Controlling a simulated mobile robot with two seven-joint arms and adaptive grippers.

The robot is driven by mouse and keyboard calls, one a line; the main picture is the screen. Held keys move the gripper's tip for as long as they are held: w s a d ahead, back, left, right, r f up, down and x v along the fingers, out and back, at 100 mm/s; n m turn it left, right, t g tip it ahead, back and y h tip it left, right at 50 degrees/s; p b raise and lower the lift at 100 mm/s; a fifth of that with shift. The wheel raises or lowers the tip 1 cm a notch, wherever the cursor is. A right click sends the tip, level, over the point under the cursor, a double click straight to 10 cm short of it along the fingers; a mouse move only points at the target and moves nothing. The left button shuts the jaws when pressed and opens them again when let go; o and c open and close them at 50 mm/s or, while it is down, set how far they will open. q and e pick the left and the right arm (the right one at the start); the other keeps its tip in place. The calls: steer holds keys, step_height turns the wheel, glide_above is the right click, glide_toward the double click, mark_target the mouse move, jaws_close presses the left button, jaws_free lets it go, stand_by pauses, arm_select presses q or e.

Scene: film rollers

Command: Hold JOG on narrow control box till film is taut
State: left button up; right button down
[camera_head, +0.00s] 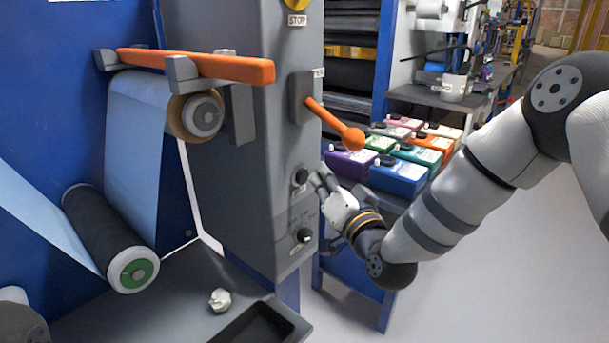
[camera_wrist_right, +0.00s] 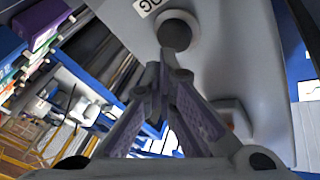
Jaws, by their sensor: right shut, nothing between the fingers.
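The narrow grey control box (camera_head: 262,190) stands right of the film rollers. Its front face carries two dark round controls, an upper one (camera_head: 300,177) and a lower one (camera_head: 304,237). My right gripper (camera_head: 321,180) is shut and empty beside the upper one. In the right wrist view its closed fingertips (camera_wrist_right: 166,68) overlap the lower edge of a round dark button (camera_wrist_right: 179,28) by a partly cut-off label ending in "OG". Contact is hard to tell. The pale blue film (camera_head: 135,120) runs smoothly between an upper roller (camera_head: 202,115) and a lower green-capped roller (camera_head: 133,270). My left gripper is out of view.
An orange lever (camera_head: 335,125) sticks out from the box above my right gripper. An orange bar (camera_head: 195,65) crosses above the upper roller. Several coloured containers (camera_head: 400,177) stand behind the gripper. A small pale knob (camera_head: 220,299) sits on the grey ledge below.

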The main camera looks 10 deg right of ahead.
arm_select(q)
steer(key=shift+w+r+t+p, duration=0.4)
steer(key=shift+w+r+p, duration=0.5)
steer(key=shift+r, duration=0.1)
arm_select(e)
steer(key=s+d, duration=0.1)
steer(key=s, duration=0.1)
steer(key=s+d, duration=0.2)
steer(key=shift+d, duration=0.1)
